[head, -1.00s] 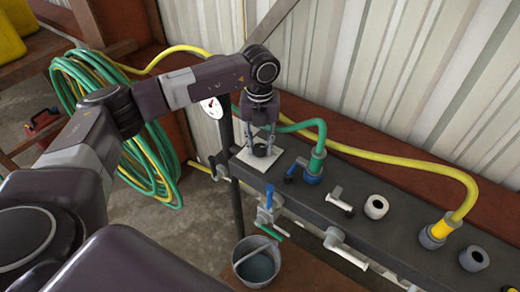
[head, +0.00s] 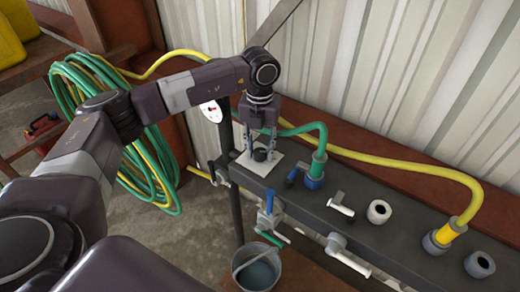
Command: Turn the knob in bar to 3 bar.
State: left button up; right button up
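The black knob (head: 260,154) stands on a white square plate (head: 277,159) at the left end of the dark manifold bench. My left gripper (head: 259,148) points down over it, with its fingers apart on either side of the knob and visible gaps between. The knob's scale markings are too small to read. A round white gauge (head: 210,112) with a red mark is partly hidden behind my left arm; its reading cannot be made out. My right gripper is not in view.
A green hose on a blue-collared fitting (head: 315,176) stands just right of the plate. Valves with white handles (head: 340,207), a grey socket (head: 379,211) and a yellow hose (head: 456,224) follow along the bench (head: 405,248). A bucket (head: 257,270) stands below.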

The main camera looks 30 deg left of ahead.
aim_at(260, 152)
pick_arm(q)
jog(key=shift+o, duration=1.1)
jog(key=shift+r, duration=0.1)
notch_tip(260, 152, up, 12)
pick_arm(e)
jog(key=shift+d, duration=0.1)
pick_arm(q)
jog(key=shift+s+f, duration=0.1)
jog(key=shift+f, duration=0.15)
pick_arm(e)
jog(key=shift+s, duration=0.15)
